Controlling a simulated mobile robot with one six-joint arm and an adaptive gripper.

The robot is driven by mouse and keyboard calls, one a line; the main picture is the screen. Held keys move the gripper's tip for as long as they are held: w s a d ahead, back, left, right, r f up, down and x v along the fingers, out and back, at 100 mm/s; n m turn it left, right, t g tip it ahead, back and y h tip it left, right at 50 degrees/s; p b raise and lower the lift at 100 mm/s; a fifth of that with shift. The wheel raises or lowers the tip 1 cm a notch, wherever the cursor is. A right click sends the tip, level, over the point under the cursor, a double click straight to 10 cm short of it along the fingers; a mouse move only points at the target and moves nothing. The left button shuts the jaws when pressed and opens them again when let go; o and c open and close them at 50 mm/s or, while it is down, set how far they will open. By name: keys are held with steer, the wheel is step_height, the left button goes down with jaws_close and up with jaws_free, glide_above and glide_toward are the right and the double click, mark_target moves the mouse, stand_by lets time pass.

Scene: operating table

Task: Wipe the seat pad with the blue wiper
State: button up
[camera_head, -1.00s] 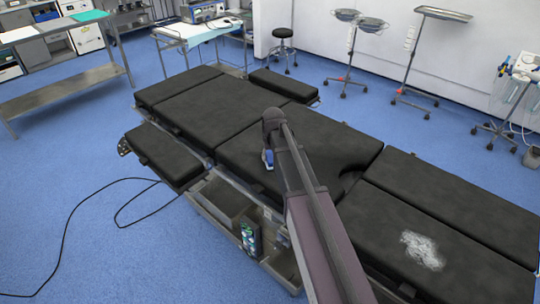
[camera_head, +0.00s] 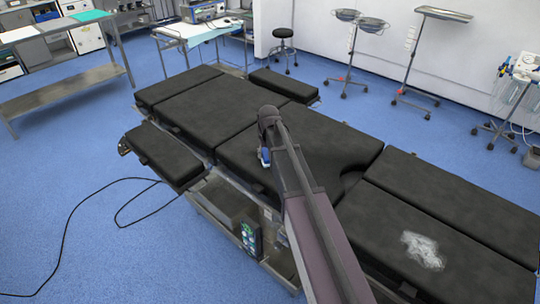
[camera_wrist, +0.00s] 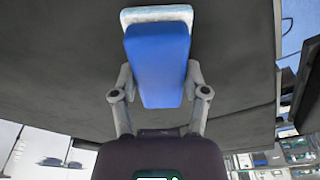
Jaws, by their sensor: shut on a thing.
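My gripper (camera_wrist: 160,88) is shut on the blue wiper (camera_wrist: 160,60), with one finger on each side of its blue body. The wiper's pale edge (camera_wrist: 157,14) points away from my wrist, toward the dark padding. In the head view a small part of the blue wiper (camera_head: 264,157) shows beside the end of my arm. It is over the black middle pad with the curved cutout, which looks like the seat pad (camera_head: 335,145). I cannot tell whether the wiper touches the pad. My arm hides part of this pad and most of the gripper.
A whitish smear (camera_head: 422,250) lies on a leg pad (camera_head: 385,222) at the lower right. A side pad (camera_head: 165,155) juts out at the left. A black cable (camera_head: 100,188) lies on the blue floor. Carts and stands are farther back.

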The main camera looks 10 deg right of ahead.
mark_target(263, 150)
steer(key=shift+w+a, duration=0.6)
steer(key=shift+w, duration=0.15)
steer(key=shift+r, duration=0.15)
steer(key=shift+r+p, duration=2.9)
steer(key=shift+p, duration=0.2)
steer(key=shift+r, duration=0.15)
steer(key=shift+r+p, duration=1.4)
steer(key=shift+p, duration=0.1)
steer(key=shift+a, duration=0.1)
